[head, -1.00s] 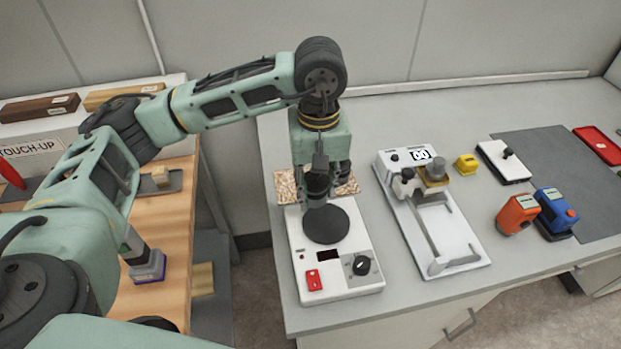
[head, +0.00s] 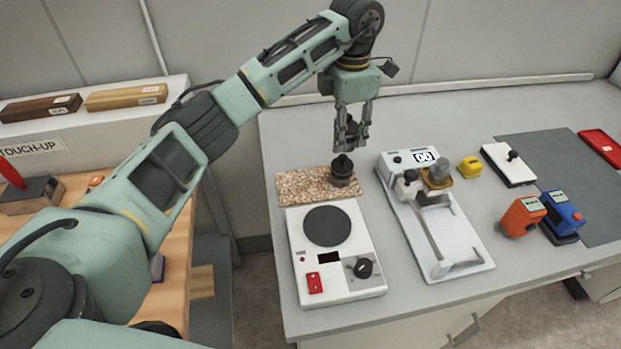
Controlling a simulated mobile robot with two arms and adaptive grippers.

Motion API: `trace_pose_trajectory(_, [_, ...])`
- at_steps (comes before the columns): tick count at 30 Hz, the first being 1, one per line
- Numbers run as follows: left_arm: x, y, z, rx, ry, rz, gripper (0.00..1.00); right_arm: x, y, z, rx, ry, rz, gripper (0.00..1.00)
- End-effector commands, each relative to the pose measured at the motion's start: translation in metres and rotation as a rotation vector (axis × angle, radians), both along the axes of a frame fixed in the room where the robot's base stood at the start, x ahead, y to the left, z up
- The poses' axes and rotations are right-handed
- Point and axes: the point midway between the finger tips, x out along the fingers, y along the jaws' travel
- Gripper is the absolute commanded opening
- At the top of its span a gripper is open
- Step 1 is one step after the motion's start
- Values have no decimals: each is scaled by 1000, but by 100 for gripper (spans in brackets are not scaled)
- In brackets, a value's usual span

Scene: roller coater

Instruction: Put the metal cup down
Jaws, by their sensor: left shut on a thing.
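The metal cup (head: 343,179) is a small dark grey round piece with a black knob on top. It is at the right end of a speckled brown board (head: 300,187) in the head view. My left gripper (head: 346,147) points down from above and is shut on its knob. The cup is upright, and its base looks at or very near the board; I cannot tell whether it touches. My right gripper is not in view.
A white hotplate (head: 305,262) with a dark disc stands in front of the board. A white coater device (head: 450,245) is to the right. A yellow block (head: 469,167), orange (head: 521,215) and blue (head: 561,213) devices lie farther right.

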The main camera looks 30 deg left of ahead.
Motion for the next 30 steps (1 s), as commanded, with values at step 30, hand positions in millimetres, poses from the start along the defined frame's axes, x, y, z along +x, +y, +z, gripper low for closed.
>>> trace_pose_trajectory(30, [-68,87,-104,-1,1,-1,0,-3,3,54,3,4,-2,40])
